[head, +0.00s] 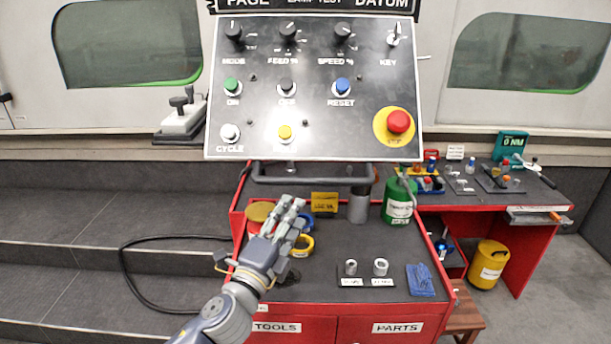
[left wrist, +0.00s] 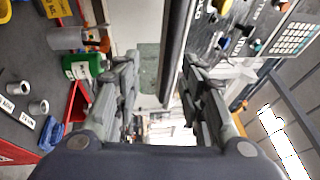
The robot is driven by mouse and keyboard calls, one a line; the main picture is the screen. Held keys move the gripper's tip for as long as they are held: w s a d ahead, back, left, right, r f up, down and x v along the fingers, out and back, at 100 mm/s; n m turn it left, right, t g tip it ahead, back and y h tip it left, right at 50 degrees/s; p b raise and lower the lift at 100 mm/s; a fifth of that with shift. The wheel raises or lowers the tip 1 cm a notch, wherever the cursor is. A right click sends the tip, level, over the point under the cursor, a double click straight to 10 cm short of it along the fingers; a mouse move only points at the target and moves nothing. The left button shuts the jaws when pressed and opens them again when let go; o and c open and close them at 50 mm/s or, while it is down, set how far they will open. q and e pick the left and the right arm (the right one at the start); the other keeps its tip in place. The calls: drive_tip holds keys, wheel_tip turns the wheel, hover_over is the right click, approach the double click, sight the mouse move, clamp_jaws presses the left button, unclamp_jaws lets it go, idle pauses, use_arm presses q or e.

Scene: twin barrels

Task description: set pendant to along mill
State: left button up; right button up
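The pendant (head: 312,90) is a grey control panel with knobs, coloured buttons and a red stop button. It fills the upper middle of the head view, with a dark handle bar (head: 325,180) along its underside. My left gripper (head: 292,207) is below the panel's left part, close to the bar in the picture. In the left wrist view the gripper (left wrist: 162,80) has its fingers apart, and a dark bar (left wrist: 176,45) runs through the gap between them. Contact with the bar cannot be told. Part of the panel (left wrist: 235,28) shows at upper right there. My right gripper is not in view.
A red cart with a dark top (head: 320,265) stands below, carrying a green canister (head: 399,203), a grey cylinder (head: 358,205), two metal rings and a blue cloth (head: 420,280). A red workbench (head: 500,200) is at right. Dark steps (head: 80,220) lie at left.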

sight(312, 184)
use_arm(q)
drive_tip(key=x, duration=0.3)
drive_tip(key=r+p+x, duration=0.1)
drive_tip(key=x, duration=0.2)
drive_tip(key=d+p+x, duration=0.1)
drive_tip(key=x, duration=0.2)
drive_tip(key=shift+s+r, duration=0.2)
drive_tip(key=shift+r, duration=0.2)
drive_tip(key=shift+w+d, duration=0.3)
drive_tip(key=shift+w, duration=0.4)
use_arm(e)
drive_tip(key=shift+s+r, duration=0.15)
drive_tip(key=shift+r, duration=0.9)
use_arm(q)
clamp_jaws()
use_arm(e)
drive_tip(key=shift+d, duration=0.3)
